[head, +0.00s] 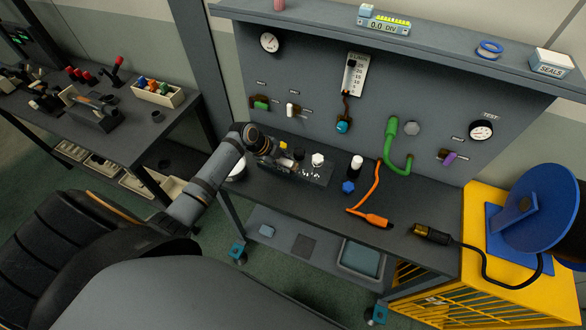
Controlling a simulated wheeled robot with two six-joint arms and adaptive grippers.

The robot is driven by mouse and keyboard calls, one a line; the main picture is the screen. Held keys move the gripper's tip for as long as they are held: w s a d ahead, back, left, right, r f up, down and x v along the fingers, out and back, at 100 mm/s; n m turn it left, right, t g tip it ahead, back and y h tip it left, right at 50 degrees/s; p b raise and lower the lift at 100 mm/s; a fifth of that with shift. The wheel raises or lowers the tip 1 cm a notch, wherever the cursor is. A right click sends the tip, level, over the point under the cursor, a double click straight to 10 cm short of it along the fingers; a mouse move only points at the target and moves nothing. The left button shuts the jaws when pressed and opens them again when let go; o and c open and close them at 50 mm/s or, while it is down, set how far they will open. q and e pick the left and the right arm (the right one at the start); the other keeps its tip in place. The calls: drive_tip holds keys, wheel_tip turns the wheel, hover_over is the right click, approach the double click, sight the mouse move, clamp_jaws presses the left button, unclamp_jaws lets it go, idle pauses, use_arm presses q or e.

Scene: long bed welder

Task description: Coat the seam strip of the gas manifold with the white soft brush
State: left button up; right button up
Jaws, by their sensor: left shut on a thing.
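My left gripper (270,153) reaches over the left part of the grey bench. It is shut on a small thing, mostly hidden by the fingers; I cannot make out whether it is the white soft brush. Just right of and below the gripper is a dark block with pale fittings and a white knob on top (310,172), which looks like the gas manifold. Its left end is partly covered by the gripper, and I cannot make out the seam strip or whether the held thing touches it. My right gripper is not in view.
A black cylinder with a white top (356,167), a blue knob (348,187), an orange cable (374,218) and a black connector (433,234) lie right on the bench (400,245). A gauge panel (320,60) rises behind. A yellow cabinet (475,205) with a blue reel (540,205) stands right.

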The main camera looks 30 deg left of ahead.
use_arm(q)
drive_tip(key=shift+s+a, duration=0.1)
drive_tip(key=shift+a, duration=0.65)
drive_tip(key=shift+s+a+f+b, duration=0.1)
drive_tip(key=shift+a+b, duration=0.2)
drive_tip(key=shift+a, duration=0.45)
drive_tip(key=shift+s+a+f+b, duration=0.1)
drive_tip(key=shift+a+b, duration=0.15)
drive_tip(key=shift+a, duration=0.5)
drive_tip(key=shift+r, duration=0.15)
drive_tip(key=shift+a+b, duration=0.45)
drive_tip(key=shift+a, duration=1.2)
drive_tip(key=shift+r, duration=0.1)
